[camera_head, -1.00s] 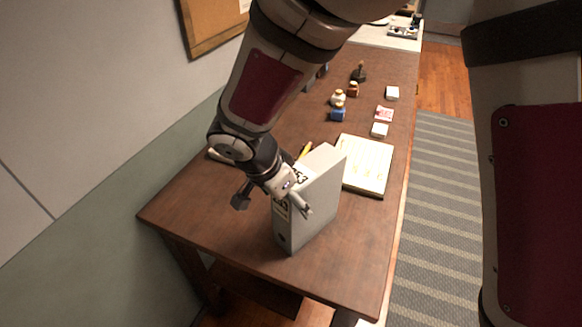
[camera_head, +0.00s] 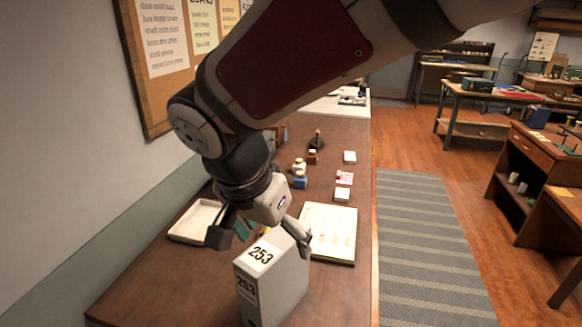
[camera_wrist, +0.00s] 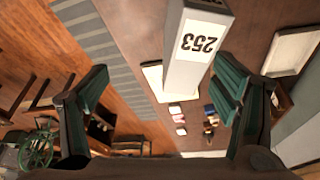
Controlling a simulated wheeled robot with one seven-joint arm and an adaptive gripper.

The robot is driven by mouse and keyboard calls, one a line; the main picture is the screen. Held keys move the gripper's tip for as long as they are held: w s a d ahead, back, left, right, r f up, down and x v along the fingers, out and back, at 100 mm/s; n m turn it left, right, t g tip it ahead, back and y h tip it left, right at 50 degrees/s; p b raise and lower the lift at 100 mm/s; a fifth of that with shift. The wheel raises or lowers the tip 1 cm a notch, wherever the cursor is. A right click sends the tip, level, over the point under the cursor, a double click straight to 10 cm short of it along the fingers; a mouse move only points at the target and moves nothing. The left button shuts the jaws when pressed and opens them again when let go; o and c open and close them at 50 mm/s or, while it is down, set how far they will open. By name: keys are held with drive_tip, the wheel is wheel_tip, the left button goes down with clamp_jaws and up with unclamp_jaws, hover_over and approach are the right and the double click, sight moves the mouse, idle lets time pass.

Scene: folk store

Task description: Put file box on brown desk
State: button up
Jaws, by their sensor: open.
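The grey file box (camera_head: 277,280), labelled 253, stands upright on the brown desk (camera_head: 150,285), near the front of the head view. It also shows in the wrist view (camera_wrist: 196,60), right of the middle between the spread fingers. My gripper (camera_head: 260,240) is open and empty above the box's top, one finger to each side in the picture. I see no finger closed on the box. In the wrist view both dark green fingers of my gripper (camera_wrist: 163,78) are wide apart. The box's lower part is cut off by the head view's bottom edge.
An open ledger (camera_head: 328,232) lies right of the box. A white tray (camera_head: 198,220) lies to the left by the wall. Small bottles (camera_head: 300,172) and white blocks (camera_head: 342,194) stand farther back. A striped rug (camera_head: 425,240) runs along the desk's right side.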

drive_tip(key=s+d+r+n+t+y, duration=0.1)
drive_tip(key=s+d+r+n, duration=0.1)
drive_tip(key=s+d, duration=0.4)
drive_tip(key=s+d+r+n+t+y, duration=0.1)
drive_tip(key=s+d+r+n, duration=0.2)
drive_tip(key=d, duration=0.9)
drive_tip(key=shift+s+r+n+y, duration=0.3)
drive_tip(key=shift+s+n, duration=0.7)
drive_tip(key=shift+s, duration=0.35)
